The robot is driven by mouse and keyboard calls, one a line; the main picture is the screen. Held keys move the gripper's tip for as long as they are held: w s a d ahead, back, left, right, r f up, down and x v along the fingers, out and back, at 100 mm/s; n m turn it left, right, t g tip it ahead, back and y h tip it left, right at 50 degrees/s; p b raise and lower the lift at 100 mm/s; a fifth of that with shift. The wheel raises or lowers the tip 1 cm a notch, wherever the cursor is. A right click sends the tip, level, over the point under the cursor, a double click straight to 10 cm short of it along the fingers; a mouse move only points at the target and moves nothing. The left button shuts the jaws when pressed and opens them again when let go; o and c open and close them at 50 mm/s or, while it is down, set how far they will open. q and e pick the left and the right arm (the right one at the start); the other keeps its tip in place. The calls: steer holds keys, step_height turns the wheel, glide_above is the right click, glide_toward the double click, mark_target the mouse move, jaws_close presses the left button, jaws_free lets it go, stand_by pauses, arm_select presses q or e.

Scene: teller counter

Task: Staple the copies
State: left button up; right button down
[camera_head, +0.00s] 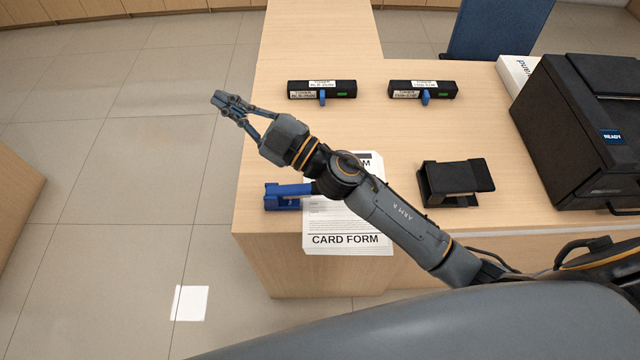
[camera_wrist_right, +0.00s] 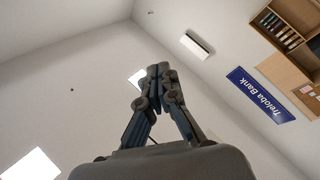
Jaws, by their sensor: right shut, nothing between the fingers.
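The copies, white sheets headed CARD FORM (camera_head: 348,240), lie on the counter near its front left edge and partly overhang it. My right arm crosses above them and hides part of them. My right gripper (camera_head: 224,99) is shut and empty, beyond the counter's left edge over the floor. In the right wrist view its fingers (camera_wrist_right: 158,72) meet, pointing at the wall and ceiling. My left gripper is not in view.
Two black label-bearing devices with blue levers (camera_head: 322,89) (camera_head: 423,89) stand at the back. A black hole-punch-like device (camera_head: 456,183) is right of the sheets. A black printer reading READY (camera_head: 585,130) fills the right side. The middle of the counter (camera_head: 380,130) is clear.

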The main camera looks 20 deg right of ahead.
steer(key=s+a+f+n+g+y, duration=0.1)
steer(key=s+a+n+g+y, duration=0.2)
steer(key=a+n+g, duration=0.4)
steer(key=n+g+h, duration=0.5)
steer(key=g+h, duration=0.4)
steer(key=h, duration=0.9)
glide_toward(298, 191)
steer(key=d+r, duration=0.2)
steer(key=d, duration=0.4)
steer(key=shift+s+a+f, duration=0.1)
steer(key=shift+s, duration=0.1)
steer(key=shift+f, duration=0.1)
steer(key=shift+s+a+f+b, duration=0.15)
steer(key=shift+f+b, duration=0.95)
steer(key=shift+f, duration=0.6)
steer(key=shift+s+a+f+b, duration=0.1)
steer(key=shift+f+b, duration=0.95)
steer(key=shift+f, duration=0.65)
